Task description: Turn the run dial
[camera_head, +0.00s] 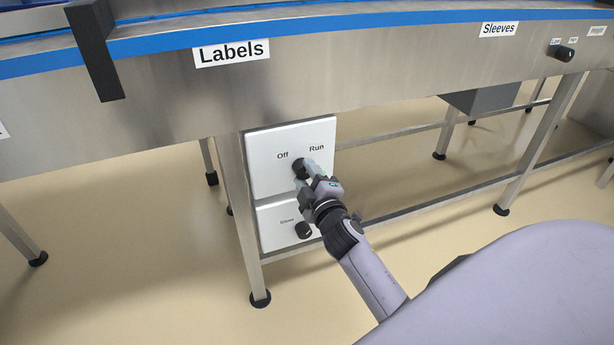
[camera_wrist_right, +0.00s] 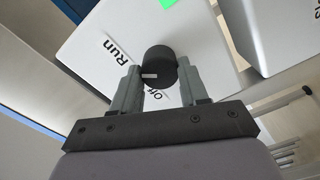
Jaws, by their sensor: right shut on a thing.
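The run dial (camera_head: 299,168) is a black round knob on a white panel (camera_head: 262,152) marked Off and Run, fixed under the conveyor at a table leg. My right gripper (camera_head: 308,172) reaches it from the lower right. In the right wrist view the dial (camera_wrist_right: 160,66) sits between the two grey fingers of my right gripper (camera_wrist_right: 160,82), which are shut on it. The small light mark on the dial faces the left finger in that view. My left gripper is not in view.
A second white panel (camera_head: 275,236) with another black dial (camera_head: 303,230) is just below. The conveyor's steel side (camera_head: 350,80) with Labels and Sleeves signs runs above. A further black knob (camera_head: 561,53) is at the upper right. Table legs and a low rail stand around.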

